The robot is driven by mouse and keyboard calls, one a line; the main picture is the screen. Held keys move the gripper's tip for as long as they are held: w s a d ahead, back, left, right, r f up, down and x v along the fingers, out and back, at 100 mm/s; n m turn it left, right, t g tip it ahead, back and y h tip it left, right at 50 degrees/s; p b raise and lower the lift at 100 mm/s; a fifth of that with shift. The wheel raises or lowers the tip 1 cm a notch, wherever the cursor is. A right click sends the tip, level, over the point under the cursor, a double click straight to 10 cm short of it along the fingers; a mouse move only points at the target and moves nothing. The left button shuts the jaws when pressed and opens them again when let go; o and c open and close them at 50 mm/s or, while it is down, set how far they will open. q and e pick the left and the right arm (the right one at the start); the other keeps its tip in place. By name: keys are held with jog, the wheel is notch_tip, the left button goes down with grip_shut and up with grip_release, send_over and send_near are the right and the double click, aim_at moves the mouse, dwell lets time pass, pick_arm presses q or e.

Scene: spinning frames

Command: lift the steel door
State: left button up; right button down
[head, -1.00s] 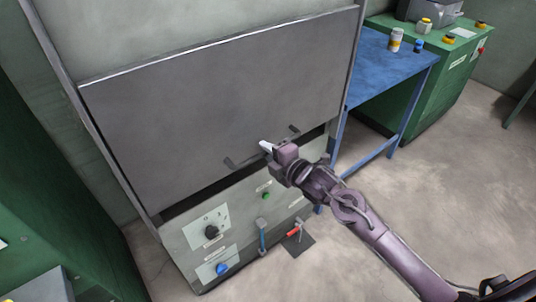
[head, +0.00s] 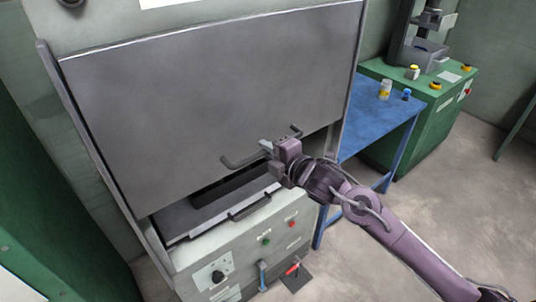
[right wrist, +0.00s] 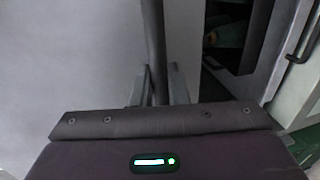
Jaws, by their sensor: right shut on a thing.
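The steel door (head: 215,98) is a wide grey panel in the machine's front, raised a little above the lower housing. A dark bar handle (head: 240,161) runs along its lower part. My right gripper (head: 268,148) is at the middle of the handle and shut on it; the gripper body hides part of the bar. In the right wrist view, the handle (right wrist: 155,45) passes between the two fingers (right wrist: 152,85), with the door's grey face (right wrist: 70,60) on the left. My left gripper is not in view.
Below the door a dark opening (head: 228,186) shows, above a panel (head: 225,262) with a knob and buttons. A blue table (head: 375,125) with small bottles and a green cabinet (head: 440,115) stand at the right. Floor at lower right is clear.

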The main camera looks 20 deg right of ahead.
jog(key=shift+r, duration=0.1)
dwell(0.3)
jog(key=c, duration=1.5)
grip_release()
jog(key=b+v, duration=0.2)
jog(key=v, duration=0.5)
jog(key=shift+s, duration=0.35)
jog(key=shift+d+r, duration=0.1)
